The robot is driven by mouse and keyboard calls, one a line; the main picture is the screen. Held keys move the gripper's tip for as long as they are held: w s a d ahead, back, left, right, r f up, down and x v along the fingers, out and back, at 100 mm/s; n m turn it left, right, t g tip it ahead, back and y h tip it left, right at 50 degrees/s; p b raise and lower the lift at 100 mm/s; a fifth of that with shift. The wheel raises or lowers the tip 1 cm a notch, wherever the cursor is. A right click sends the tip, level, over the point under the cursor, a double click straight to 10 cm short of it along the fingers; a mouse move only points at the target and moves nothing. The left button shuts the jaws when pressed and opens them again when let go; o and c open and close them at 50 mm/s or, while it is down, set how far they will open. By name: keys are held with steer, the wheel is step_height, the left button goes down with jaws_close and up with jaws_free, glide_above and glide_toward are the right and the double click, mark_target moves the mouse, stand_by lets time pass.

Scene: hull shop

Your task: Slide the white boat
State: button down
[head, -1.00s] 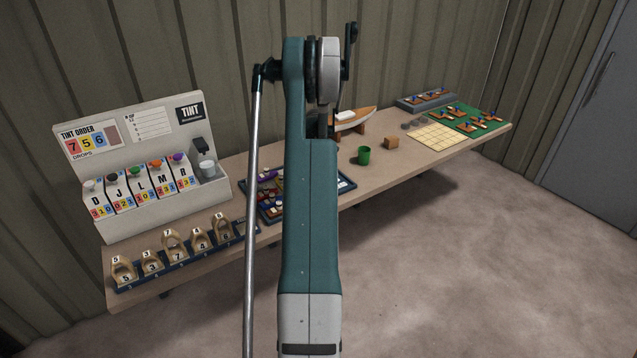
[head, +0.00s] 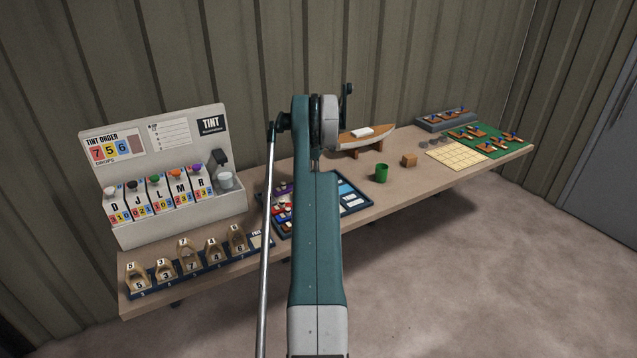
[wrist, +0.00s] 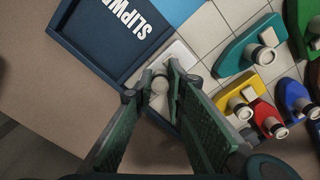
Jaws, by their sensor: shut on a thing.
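The white boat (wrist: 179,53) lies in the corner of the sliding-block tray in the wrist view, partly hidden by my fingers. My gripper (wrist: 162,88) is shut on its round white peg. The tray has a navy rim (wrist: 70,45) and a navy plate with white lettering, partly cut off, beside the white boat. Teal (wrist: 243,52), yellow (wrist: 238,93), red (wrist: 266,117), blue (wrist: 290,92) and green boats lie on the pale tiled floor to the right. In the head view my arm hides the white boat and part of the tray (head: 357,207).
On the bench (head: 400,200), the tint dispenser (head: 165,215) and a rack of numbered frames (head: 190,270) stand left of the tray.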

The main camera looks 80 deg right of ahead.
steer(key=shift+w+d+r, duration=0.1)
steer(key=shift+w+d, duration=0.1)
steer(key=shift+w, duration=0.05)
steer(key=c, duration=2.3)
jaws_free()
steer(key=shift+w+d, duration=0.1)
steer(key=shift+w, duration=0.05)
steer(key=shift+r, duration=5.95)
